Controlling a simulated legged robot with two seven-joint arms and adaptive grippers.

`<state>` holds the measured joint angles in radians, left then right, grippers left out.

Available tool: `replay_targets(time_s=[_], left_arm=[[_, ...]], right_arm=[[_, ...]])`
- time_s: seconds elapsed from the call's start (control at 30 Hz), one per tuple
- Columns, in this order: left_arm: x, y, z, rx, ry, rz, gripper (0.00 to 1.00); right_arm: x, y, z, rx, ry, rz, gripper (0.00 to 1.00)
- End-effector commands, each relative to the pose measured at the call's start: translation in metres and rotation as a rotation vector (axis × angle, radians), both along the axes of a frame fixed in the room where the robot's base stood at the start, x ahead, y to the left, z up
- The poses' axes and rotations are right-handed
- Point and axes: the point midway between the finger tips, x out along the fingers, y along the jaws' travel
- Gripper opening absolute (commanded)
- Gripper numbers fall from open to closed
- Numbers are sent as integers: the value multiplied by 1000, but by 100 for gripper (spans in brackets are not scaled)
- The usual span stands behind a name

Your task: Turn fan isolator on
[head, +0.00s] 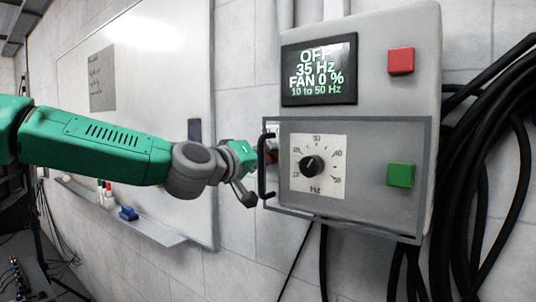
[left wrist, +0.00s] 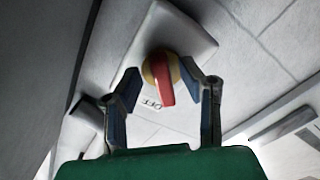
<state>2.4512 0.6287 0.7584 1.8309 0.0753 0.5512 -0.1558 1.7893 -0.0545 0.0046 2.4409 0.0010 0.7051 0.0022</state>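The fan isolator (left wrist: 162,78) is a red rotary handle on a yellow round base, mounted on a grey box face, with an OFF label beside it in the left wrist view. In the head view only a little red shows at the control box's left side, behind the black door handle. My left gripper (left wrist: 161,85) is open, with one finger on each side of the red handle; I cannot tell whether they touch it. In the head view my left gripper (head: 245,172) is at the left side of the box, partly hidden. My right gripper is not in view.
The control box (head: 372,60) has a display (head: 319,70) reading OFF, 35 Hz, FAN 0 %. Black cables hang at right.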

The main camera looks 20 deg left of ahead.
Motion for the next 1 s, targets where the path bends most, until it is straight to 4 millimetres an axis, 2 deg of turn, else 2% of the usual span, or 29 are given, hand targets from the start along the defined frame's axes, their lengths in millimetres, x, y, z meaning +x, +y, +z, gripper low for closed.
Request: replay_targets(time_s=[0.37,0.4,0.47,0.77,1.0], left_arm=[[5,-1,-1,-1,1,1,34],[5,-1,-1,-1,1,1,20],[5,-1,-1,0,2,0,0],[6,-1,-3,7,3,1,0],[6,-1,-4,81,-23,-1,0]], right_arm=[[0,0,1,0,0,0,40],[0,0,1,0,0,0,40],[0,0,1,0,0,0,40],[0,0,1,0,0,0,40],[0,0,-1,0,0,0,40]])
